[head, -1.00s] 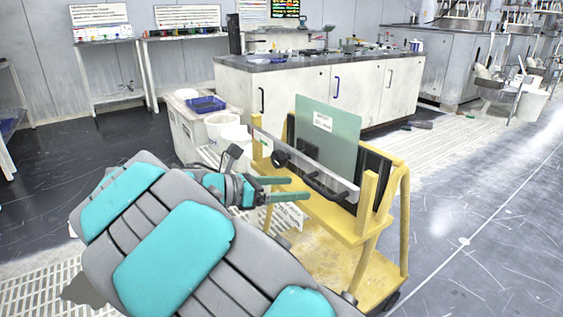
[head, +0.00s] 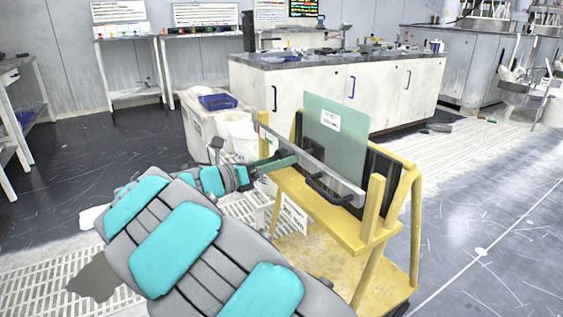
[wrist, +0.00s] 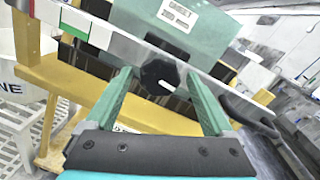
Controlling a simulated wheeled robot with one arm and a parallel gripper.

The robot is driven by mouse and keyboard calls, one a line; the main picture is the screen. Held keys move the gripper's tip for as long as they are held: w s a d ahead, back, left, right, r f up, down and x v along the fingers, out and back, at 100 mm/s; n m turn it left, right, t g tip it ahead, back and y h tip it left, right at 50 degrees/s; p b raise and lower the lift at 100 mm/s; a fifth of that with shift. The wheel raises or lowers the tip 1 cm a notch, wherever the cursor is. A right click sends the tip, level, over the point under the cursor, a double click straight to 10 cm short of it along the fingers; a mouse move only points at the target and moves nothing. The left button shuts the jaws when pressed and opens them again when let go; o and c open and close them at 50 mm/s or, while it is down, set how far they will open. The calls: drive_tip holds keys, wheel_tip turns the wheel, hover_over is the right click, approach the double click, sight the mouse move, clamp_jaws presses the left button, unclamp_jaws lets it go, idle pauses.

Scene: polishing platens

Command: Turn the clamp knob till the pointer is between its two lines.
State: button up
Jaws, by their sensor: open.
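The black lobed clamp knob (wrist: 158,75) sits on the pale metal clamp bar (wrist: 115,42) in the wrist view. A short white mark on the knob's face points to the lower right; I cannot make out the two lines. My gripper (wrist: 158,72) is open, with one green finger on each side of the knob, and I cannot tell whether either touches it. In the head view, my gripper (head: 282,160) is at the left part of the bar (head: 330,178) and hides the knob. The bar crosses in front of a green labelled plate (head: 336,138).
A yellow wheeled cart (head: 370,235) carries the plate and bar. A black handle (head: 328,190) sticks out of the bar right of my gripper. White buckets (head: 236,130) and a blue tray (head: 217,102) stand behind. A white cabinet bench (head: 380,95) is farther back.

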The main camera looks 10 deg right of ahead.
drive_tip(key=shift+w+d, duration=0.25)
drive_tip(key=shift+d, duration=0.35)
drive_tip(key=c, duration=1.4)
